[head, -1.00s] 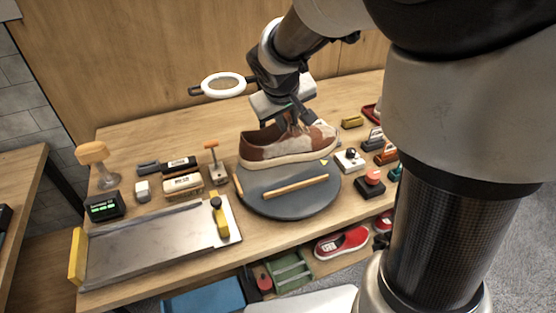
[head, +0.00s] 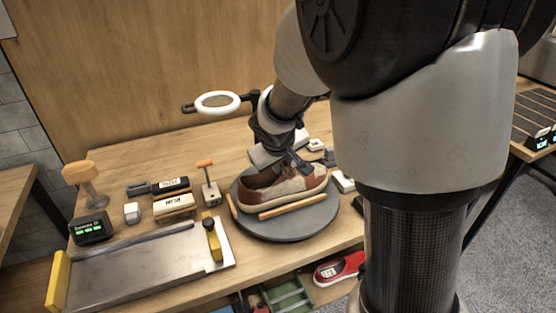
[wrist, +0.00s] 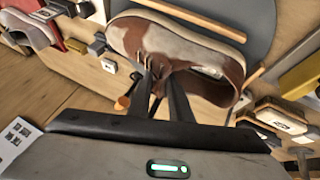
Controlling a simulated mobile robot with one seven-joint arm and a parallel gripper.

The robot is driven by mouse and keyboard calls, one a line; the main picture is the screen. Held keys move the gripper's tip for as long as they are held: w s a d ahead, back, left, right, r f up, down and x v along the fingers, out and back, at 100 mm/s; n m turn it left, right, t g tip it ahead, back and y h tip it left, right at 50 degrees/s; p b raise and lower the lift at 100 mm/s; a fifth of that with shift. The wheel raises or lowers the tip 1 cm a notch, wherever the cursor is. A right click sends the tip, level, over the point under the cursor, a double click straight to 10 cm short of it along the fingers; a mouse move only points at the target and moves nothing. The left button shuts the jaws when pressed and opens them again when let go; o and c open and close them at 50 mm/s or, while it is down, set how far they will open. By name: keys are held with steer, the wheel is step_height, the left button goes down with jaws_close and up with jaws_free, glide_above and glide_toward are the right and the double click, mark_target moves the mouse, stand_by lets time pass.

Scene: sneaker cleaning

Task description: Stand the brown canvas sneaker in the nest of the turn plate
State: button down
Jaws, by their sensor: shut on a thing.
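The brown canvas sneaker (head: 285,189), with pale patches and a light sole, is upright over the dark round turn plate (head: 290,229). It lies between the wooden rails of the nest, behind the front rail (head: 292,206). Whether its sole touches the plate I cannot tell. My gripper (head: 290,165) comes down from above and is shut on the sneaker's upper. In the wrist view the two fingers (wrist: 162,82) grip the sneaker (wrist: 185,50) between them. The far side of the nest is hidden by the sneaker and my arm.
A metal tray (head: 140,270) with yellow ends stands at front left. Brushes and small blocks (head: 174,206) lie left of the plate, with an orange-topped tool (head: 208,185) beside it. A white ring lamp (head: 217,103) stands behind. A red shoe (head: 340,269) is on the shelf below.

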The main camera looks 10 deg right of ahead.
steer(key=shift+r, duration=0.1)
steer(key=shift+f, duration=0.2)
steer(key=c, duration=1.6)
jaws_free()
steer(key=shift+r, duration=0.1)
steer(key=shift+r, duration=0.25)
steer(key=p+v, duration=0.2)
steer(key=v, duration=0.9)
steer(key=s+r+m, duration=0.1)
steer(key=s, duration=0.5)
steer(key=s+d+r+m+y, duration=0.1)
steer(key=s+r, duration=0.1)
steer(key=s, duration=0.5)
steer(key=s+d+r+m+y, duration=0.1)
steer(key=s+r, duration=0.1)
steer(key=s, duration=0.5)
steer(key=shift+s+m+g, duration=0.1)
steer(key=shift+m+g, duration=0.2)
steer(key=shift+g, duration=0.1)
